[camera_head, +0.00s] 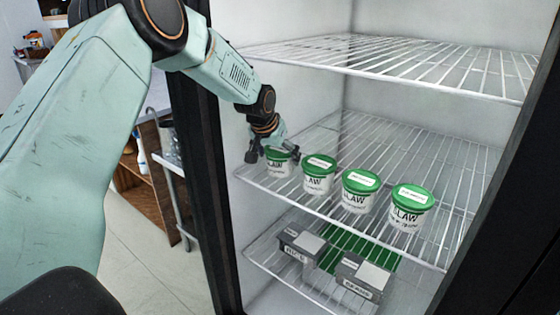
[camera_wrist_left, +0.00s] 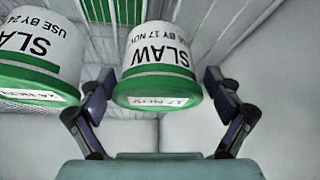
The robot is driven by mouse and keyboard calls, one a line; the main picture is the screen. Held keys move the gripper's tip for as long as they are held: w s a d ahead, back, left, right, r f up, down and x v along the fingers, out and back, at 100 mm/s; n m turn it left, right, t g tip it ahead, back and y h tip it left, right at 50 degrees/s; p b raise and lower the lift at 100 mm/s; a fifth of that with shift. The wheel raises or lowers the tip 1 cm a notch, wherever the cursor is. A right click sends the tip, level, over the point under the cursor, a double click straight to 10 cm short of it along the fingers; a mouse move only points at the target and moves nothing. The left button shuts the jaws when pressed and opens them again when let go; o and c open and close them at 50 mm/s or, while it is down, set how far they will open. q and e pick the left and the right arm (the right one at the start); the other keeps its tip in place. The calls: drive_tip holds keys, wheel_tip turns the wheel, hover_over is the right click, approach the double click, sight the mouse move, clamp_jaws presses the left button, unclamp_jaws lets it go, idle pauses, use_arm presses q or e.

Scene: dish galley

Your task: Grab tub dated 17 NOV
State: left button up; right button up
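The tub dated 17 NOV (camera_wrist_left: 158,60) is white with a green lid and reads SLAW. It appears upside down in the left wrist view, between the two fingers of my left gripper (camera_wrist_left: 159,82). A narrow gap shows on each side, so the fingers are open around it. In the head view, this gripper (camera_head: 273,152) is at the leftmost tub (camera_head: 279,168) of a row on the middle wire shelf. The gripper partly covers that tub. My right gripper is in neither view.
A tub marked 24 NOV (camera_wrist_left: 38,50) stands close beside the left finger in the wrist view. Further SLAW tubs (camera_head: 319,177) continue the row rightward. Grey containers (camera_head: 302,246) sit on the lower shelf. An upper wire shelf (camera_head: 400,60) and a dark door frame (camera_head: 205,180) bound the space.

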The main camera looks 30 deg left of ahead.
use_arm(q)
drive_tip(key=shift+w+f, duration=0.25)
drive_tip(key=shift+f, duration=0.3)
drive_tip(key=shift+w+d+f, duration=0.15)
drive_tip(key=shift+w+d, duration=0.1)
drive_tip(key=shift+w, duration=0.1)
drive_tip(key=shift+s+a, duration=0.2)
drive_tip(key=shift+s, duration=0.05)
drive_tip(key=c, duration=0.3)
drive_tip(key=shift+w+d, duration=0.15)
drive_tip(key=shift+d, duration=0.05)
drive_tip(key=c, duration=0.5)
drive_tip(key=shift+a, duration=0.15)
drive_tip(key=c, duration=0.3)
